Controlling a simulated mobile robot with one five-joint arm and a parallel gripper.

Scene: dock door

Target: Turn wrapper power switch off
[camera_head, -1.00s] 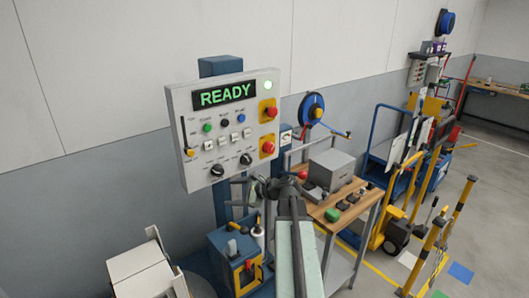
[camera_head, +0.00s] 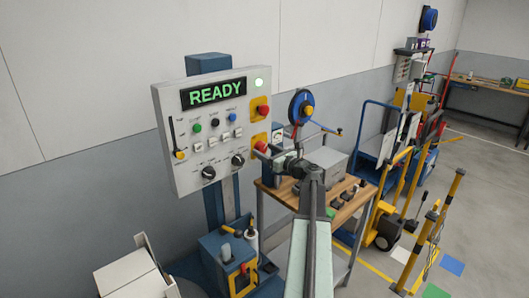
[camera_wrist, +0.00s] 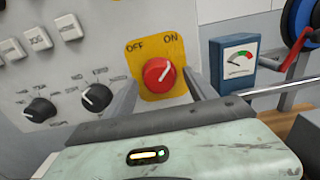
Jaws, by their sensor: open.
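The wrapper control panel (camera_head: 185,150) stands at the left in the head view, and its screen reads READY. The power switch is a red rotary knob (camera_wrist: 159,74) on a yellow plate marked OFF and ON. Its white pointer line points up and right, towards ON. The same knob also shows at the panel's lower right edge in the head view (camera_head: 261,147). My gripper (camera_wrist: 160,88) is open, with one finger on either side of the knob's lower part. Whether the fingers touch it I cannot tell.
Black dials (camera_wrist: 97,98) and white buttons (camera_wrist: 38,38) sit left of the switch. A blue gauge box (camera_wrist: 234,62) and a blue reel with a red crank (camera_wrist: 302,25) are to the right. A wooden workbench (camera_head: 275,196) stands below right.

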